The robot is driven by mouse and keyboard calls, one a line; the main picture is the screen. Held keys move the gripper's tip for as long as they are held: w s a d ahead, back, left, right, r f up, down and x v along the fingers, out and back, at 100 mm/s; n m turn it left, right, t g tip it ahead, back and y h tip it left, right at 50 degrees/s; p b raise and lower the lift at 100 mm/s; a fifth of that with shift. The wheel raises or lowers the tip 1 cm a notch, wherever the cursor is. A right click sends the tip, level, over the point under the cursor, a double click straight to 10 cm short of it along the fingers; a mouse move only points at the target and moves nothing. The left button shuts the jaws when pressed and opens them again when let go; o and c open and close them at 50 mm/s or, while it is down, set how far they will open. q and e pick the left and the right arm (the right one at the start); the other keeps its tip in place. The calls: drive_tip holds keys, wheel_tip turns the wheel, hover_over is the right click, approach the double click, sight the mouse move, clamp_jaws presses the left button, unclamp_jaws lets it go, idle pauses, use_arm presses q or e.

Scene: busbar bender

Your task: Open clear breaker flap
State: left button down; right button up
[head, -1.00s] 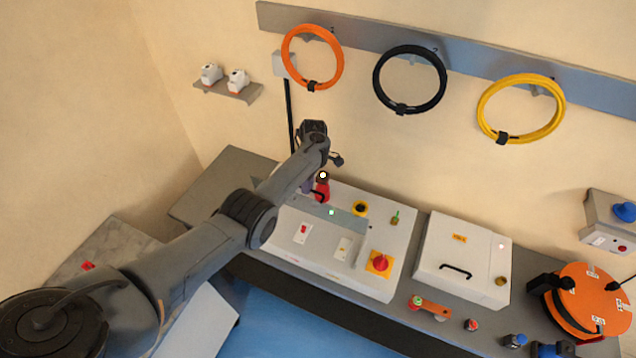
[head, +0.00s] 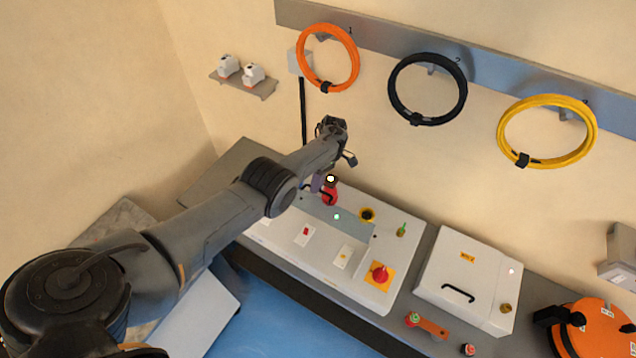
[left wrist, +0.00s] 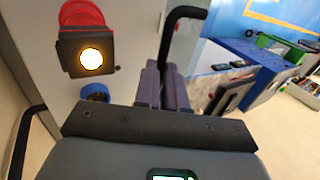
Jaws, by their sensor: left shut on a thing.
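The clear breaker flap (head: 352,226) is a faint grey see-through strip across the upper part of the white sloped control panel (head: 340,284). Its edges are hard to make out, and I cannot tell how far it is tilted. My left gripper (head: 317,186) is at the panel's upper left, beside a red lamp-like part (head: 330,197). In the left wrist view its purple fingers (left wrist: 165,88) are closed around the lower end of a black bent handle (left wrist: 184,28). The handle's join to the flap is hidden. My right gripper is out of view.
A white box (head: 468,278) with a black handle stands to the right. Cable coils hang on the wall behind. An orange reel (head: 598,325) is at far right.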

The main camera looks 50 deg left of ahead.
use_arm(q)
drive_tip(key=c, duration=1.2)
unclamp_jaws()
drive_tip(key=shift+s+f, duration=0.1)
drive_tip(key=w+d+r+p, duration=0.2)
drive_tip(key=d+r+p, duration=0.5)
drive_tip(key=d+r, duration=0.4)
drive_tip(key=shift+w+d, duration=0.15)
drive_tip(key=shift+d, duration=0.1)
